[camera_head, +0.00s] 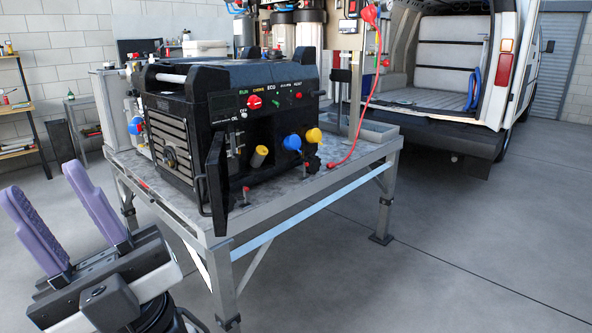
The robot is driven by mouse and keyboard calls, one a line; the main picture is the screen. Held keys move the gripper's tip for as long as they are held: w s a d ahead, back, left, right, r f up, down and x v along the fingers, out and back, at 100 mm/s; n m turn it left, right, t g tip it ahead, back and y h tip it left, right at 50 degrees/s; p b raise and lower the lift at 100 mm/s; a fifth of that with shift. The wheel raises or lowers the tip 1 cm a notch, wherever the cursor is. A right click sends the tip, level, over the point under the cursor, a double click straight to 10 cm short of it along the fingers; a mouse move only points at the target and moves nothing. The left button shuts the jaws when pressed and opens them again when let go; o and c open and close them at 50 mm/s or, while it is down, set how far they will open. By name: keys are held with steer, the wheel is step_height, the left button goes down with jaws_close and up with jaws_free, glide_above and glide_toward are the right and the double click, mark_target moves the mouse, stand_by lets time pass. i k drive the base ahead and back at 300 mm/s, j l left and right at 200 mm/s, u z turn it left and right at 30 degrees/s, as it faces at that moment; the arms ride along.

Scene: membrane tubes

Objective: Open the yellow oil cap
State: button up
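A black machine (180,128) with a control panel stands on a metal table. Two yellow parts show low on its front. One is a yellow cylinder (259,156), sticking out at a tilt. The other is a rounder yellow cap (313,136) further right. A blue cap (292,142) sits between them. I cannot tell which yellow part is the oil cap; no label is readable there. My gripper (44,183) is at the lower left, in front of the table and well apart from the machine. Its two purple fingers point up, spread apart and empty.
The metal table (290,214) has legs and braces below its top. A black panel (217,183) stands out from the machine's front left. A red cable (366,100) hangs at the right. A white van (500,75) is parked behind. The floor (460,230) at right is clear.

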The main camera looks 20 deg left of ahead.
mark_target(260, 150)
steer(key=j+u, duration=0.1)
steer(key=j, duration=0.5)
steer(key=j+u, duration=0.15)
steer(key=j, duration=0.45)
steer(key=i+j+u, duration=0.1)
steer(key=j, duration=0.5)
